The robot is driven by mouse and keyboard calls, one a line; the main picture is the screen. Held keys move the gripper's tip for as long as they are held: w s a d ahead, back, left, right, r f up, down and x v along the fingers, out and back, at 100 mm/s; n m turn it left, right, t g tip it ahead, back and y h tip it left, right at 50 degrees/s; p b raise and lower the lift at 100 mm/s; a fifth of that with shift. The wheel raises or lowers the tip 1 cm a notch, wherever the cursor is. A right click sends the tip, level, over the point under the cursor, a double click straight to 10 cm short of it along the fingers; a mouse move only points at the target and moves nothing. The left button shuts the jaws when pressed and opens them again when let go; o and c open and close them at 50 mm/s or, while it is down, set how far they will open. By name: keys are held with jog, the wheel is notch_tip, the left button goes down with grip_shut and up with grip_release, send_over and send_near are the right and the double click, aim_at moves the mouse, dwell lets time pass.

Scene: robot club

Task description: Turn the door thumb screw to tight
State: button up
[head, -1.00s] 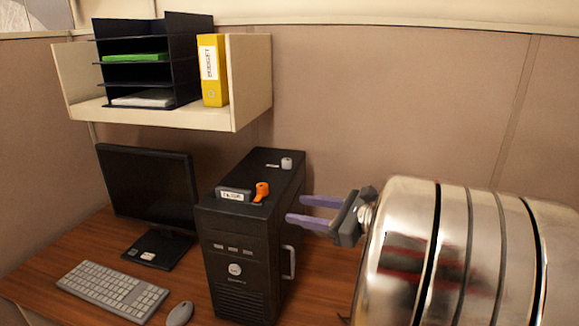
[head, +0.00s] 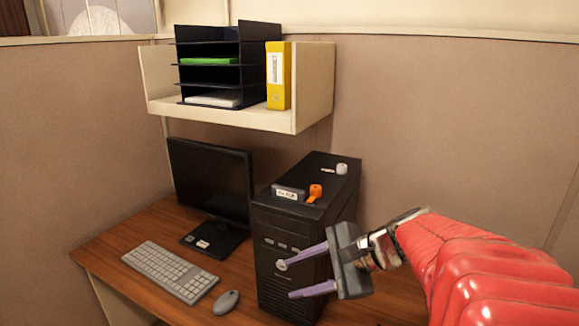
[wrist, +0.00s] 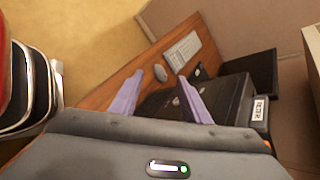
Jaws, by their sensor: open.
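The black computer tower (head: 278,222) stands upright on the desk. On its top are an orange knob (head: 315,192) and a pale grey knob (head: 341,169) with a small white label beside it. I cannot tell which knob is the door thumb screw, or how tight either is. My gripper (head: 288,280) has two purple fingers, open and empty, showing in front of the tower's lower front, below both knobs. In the wrist view, the fingers (wrist: 162,78) are apart with nothing between them, and the tower (wrist: 228,96) lies beyond them. The side handle is hidden behind my arm.
A small labelled grey box (head: 289,192) sits on the tower top beside the orange knob. Monitor (head: 212,185), keyboard (head: 170,272) and mouse (head: 226,300) occupy the desk to the left. A shelf (head: 215,116) with a letter tray (head: 210,72) and yellow binder (head: 278,75) hangs above.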

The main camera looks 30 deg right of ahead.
jog(key=s+a+f+n+g+h, duration=0.2)
jog(key=s+a+n+h, duration=0.4)
jog(key=n, duration=1.2)
jog(key=s+a, duration=0.3)
jog(key=s, duration=0.2)
jog(key=shift+f+n+h, duration=0.15)
jog(key=shift+n+h, duration=0.15)
jog(key=shift+n, duration=0.1)
jog(key=c, duration=0.3)
